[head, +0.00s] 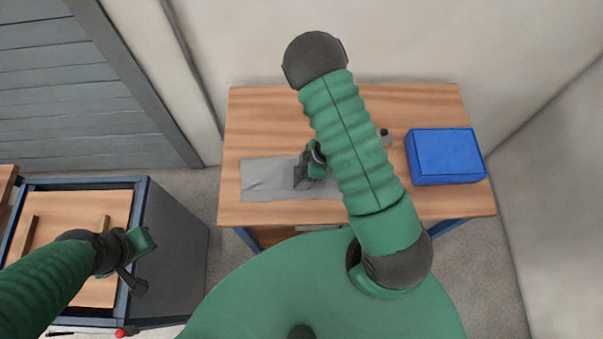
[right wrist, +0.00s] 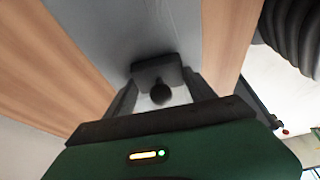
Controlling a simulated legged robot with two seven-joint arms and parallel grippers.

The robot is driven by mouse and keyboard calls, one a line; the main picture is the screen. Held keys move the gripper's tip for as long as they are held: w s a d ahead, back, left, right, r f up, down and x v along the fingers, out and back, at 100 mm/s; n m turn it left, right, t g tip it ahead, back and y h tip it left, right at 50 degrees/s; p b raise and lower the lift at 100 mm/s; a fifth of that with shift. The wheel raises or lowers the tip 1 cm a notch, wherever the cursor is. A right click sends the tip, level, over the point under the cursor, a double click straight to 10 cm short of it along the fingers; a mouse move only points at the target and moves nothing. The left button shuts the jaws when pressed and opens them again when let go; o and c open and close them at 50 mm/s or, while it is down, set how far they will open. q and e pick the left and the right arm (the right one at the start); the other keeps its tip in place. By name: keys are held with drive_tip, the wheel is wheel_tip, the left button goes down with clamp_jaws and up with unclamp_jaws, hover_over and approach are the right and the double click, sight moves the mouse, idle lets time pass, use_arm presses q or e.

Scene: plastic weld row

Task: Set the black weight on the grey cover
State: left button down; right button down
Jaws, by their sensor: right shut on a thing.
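The grey cover (head: 268,178) lies flat along the front left of the wooden table, and it also shows as a grey strip in the right wrist view (right wrist: 125,28). The black weight (right wrist: 155,72), a dark block with a round knob, is between the fingers of my right gripper (right wrist: 160,98), which is shut on it. The weight is over the cover; I cannot tell whether it touches. In the head view my right gripper (head: 302,174) is over the cover, partly hidden by my arm. My left gripper (head: 138,278) is over the side cabinet at left, its jaws unclear.
A blue box (head: 445,156) stands at the right of the table (head: 260,120). A small grey cylindrical thing (head: 386,136) stands near the middle, partly behind my arm. The back left of the table is clear. A blue-framed cabinet (head: 172,245) stands at left, apart from the table.

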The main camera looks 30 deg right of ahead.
drive_tip(key=shift+f, duration=0.45)
drive_tip(key=shift+a, duration=0.1)
